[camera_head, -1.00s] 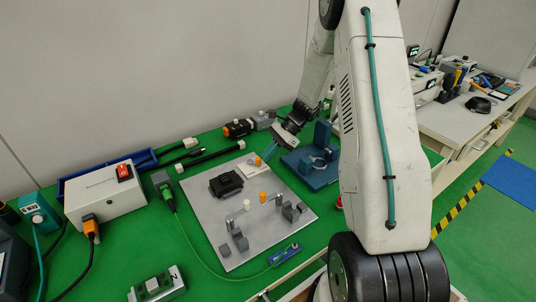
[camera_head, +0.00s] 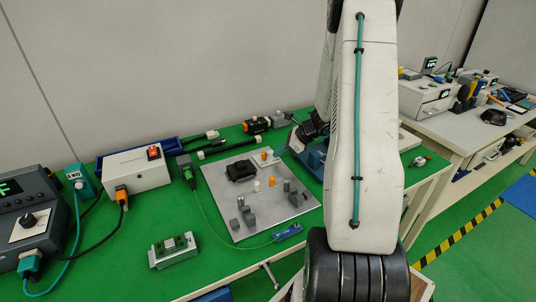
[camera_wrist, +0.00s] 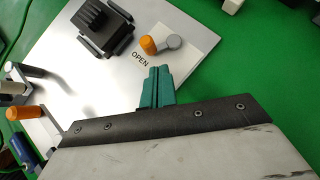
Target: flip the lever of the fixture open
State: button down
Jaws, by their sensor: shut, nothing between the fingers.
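The fixture is a light grey plate (camera_head: 232,215) on the green bench, carrying a black finned block (camera_head: 240,171). A second lever with an orange handle (camera_wrist: 26,112) and one with a pale tip (camera_wrist: 14,88) show at the wrist view's left. My gripper (camera_wrist: 158,72) has teal fingers, shut and empty, pointing toward the label. In the head view my arm mostly hides it.
A blue fixture (camera_head: 313,158) stands right of the plate, partly behind my arm. A white box with a red switch (camera_head: 139,168) and a green cable lie left. A blue-handled item (camera_head: 288,231) lies at the plate's front edge.

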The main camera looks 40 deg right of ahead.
jog(key=shift+w+a, duration=0.1)
jog(key=shift+w, duration=0.1)
jog(key=shift+w+d, duration=0.35)
jog(key=shift+w, duration=0.05)
jog(key=v, duration=0.7)
jog(key=shift+s+d+r, duration=0.15)
jog(key=shift+s+r, duration=0.05)
jog(key=shift+r, duration=0.1)
dwell(0.5)
